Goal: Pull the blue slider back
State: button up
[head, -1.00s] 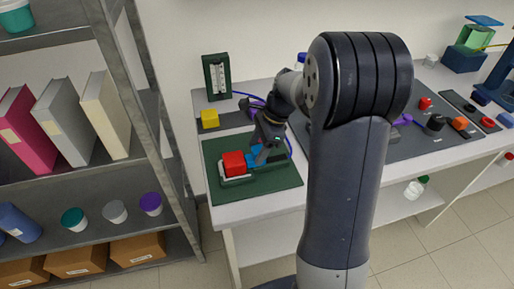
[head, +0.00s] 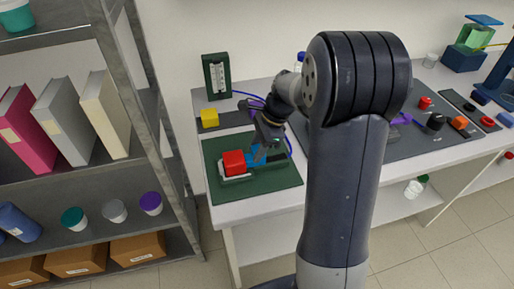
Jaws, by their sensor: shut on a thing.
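The blue slider (head: 254,158) sits just right of a red block (head: 234,163) on a small grey base (head: 236,179). The base rests on a dark green mat (head: 267,185) at the left end of the bench. My gripper (head: 262,150) reaches down from the upper right and is shut on the blue slider. The fingers and my wrist hide part of the slider. My arm stands in front of the middle of the bench.
A purple tube runs close behind my gripper. A metal shelf (head: 150,130) with books and jars is at the left. The mat's front part is clear.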

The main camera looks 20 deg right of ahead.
jog(key=shift+d+p, duration=0.45)
jog(key=shift+d, duration=1.45)
grip_shut()
jog(key=o, duration=1.2)
grip_release()
jog(key=shift+d, duration=0.1)
jog(key=shift+r, duration=0.1)
jog(key=v, duration=1)
jog(key=shift+d+r+b, duration=0.2)
jog(key=shift+r+b, duration=0.05)
jog(key=shift+b, duration=0.05)
